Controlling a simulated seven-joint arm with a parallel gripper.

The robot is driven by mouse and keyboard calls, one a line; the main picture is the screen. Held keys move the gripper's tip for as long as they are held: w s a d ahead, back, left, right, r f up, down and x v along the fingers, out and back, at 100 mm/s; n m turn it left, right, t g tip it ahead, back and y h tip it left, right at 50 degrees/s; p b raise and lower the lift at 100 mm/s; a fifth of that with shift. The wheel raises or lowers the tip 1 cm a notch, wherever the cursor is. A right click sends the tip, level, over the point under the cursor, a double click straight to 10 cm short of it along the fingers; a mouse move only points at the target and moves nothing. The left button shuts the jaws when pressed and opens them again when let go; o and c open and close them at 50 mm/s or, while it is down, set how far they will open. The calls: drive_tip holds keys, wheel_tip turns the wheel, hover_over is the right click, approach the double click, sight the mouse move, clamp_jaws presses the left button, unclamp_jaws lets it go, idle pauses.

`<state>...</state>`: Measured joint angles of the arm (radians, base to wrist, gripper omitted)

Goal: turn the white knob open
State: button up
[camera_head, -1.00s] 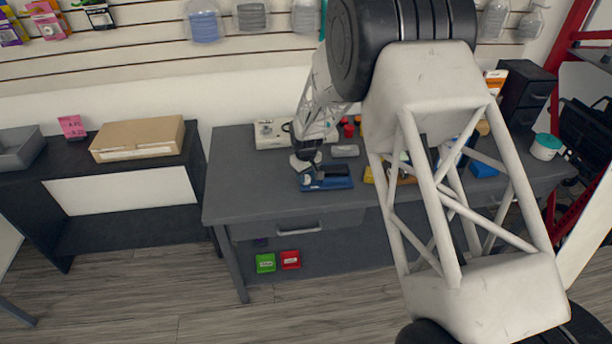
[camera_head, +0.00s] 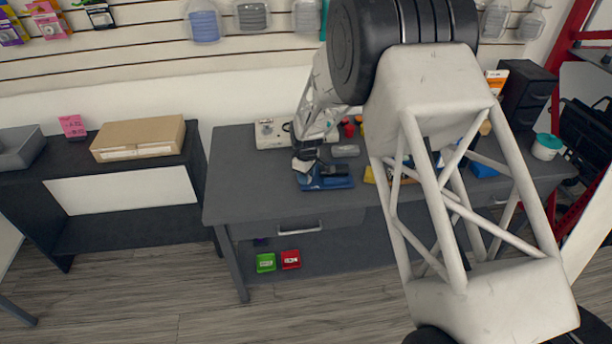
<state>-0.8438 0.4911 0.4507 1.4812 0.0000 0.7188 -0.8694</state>
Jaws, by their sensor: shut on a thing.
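A blue device (camera_head: 326,182) with a dark upper part lies on the grey workbench, near its front edge. My gripper (camera_head: 303,168) points down at the left end of this device. It is shut on a small white part there, which looks like the white knob (camera_head: 301,166). The knob is small in this view and partly covered by my gripper, so its exact angle cannot be told.
The grey workbench (camera_head: 240,190) has a free left front area. My arm hides much of the bench's right side.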

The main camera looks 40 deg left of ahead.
drive_tip(key=shift+r, duration=0.1)
drive_tip(key=o, duration=0.9)
drive_tip(key=shift+r, duration=3.85)
